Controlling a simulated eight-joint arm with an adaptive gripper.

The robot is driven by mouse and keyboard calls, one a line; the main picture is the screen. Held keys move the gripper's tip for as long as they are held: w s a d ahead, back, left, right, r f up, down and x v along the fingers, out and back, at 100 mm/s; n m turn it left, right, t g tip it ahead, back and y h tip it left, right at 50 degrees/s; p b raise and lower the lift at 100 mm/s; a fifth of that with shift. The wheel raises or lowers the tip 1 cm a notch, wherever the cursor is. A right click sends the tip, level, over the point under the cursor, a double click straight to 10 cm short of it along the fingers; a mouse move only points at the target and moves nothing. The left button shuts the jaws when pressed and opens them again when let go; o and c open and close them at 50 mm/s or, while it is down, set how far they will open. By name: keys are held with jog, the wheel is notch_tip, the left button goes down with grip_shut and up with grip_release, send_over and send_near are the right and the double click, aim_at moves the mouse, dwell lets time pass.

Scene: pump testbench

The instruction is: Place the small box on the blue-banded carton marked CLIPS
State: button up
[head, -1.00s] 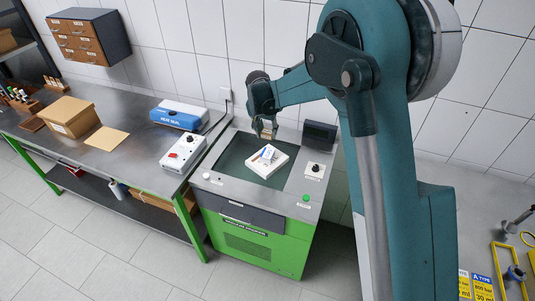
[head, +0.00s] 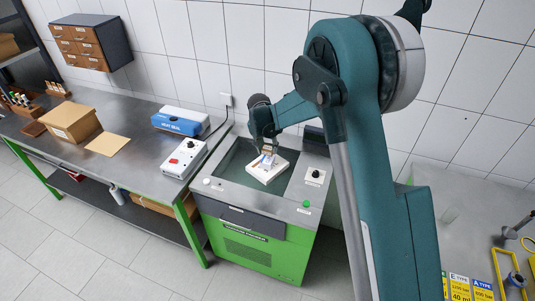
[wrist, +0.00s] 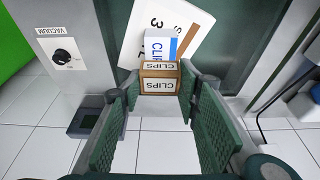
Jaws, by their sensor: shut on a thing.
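The small brown box (wrist: 158,84) with white CLIPS labels is between the fingertips of my gripper (wrist: 160,76), which is shut on it. In the head view, my gripper (head: 265,138) holds the box over the green and grey machine. The white carton with a blue band marked CLIPS (wrist: 156,47) shows just beyond the box in the wrist view. It lies on a larger white slab (wrist: 190,24) printed with a 3. The held box hides part of the carton, and I cannot tell whether they touch. In the head view, the slab (head: 264,174) sits on the machine's dark green recessed top.
The machine's top (head: 229,190) has a VACUUM knob (head: 315,174) and a green button (head: 306,204) to the right. A steel bench (head: 125,172) at left carries a brown carton (head: 70,121), a blue HEAT SEAL unit (head: 180,119) and a white control box (head: 184,158).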

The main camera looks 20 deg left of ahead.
aim_at(267, 153)
jog(key=shift+f, duration=1.85)
jog(key=shift+f, duration=0.2)
jog(key=o, duration=0.9)
jog(key=shift+r, duration=0.25)
jog(key=v, duration=1.2)
jog(key=shift+b, duration=0.3)
jog(key=shift+d, duration=0.1)
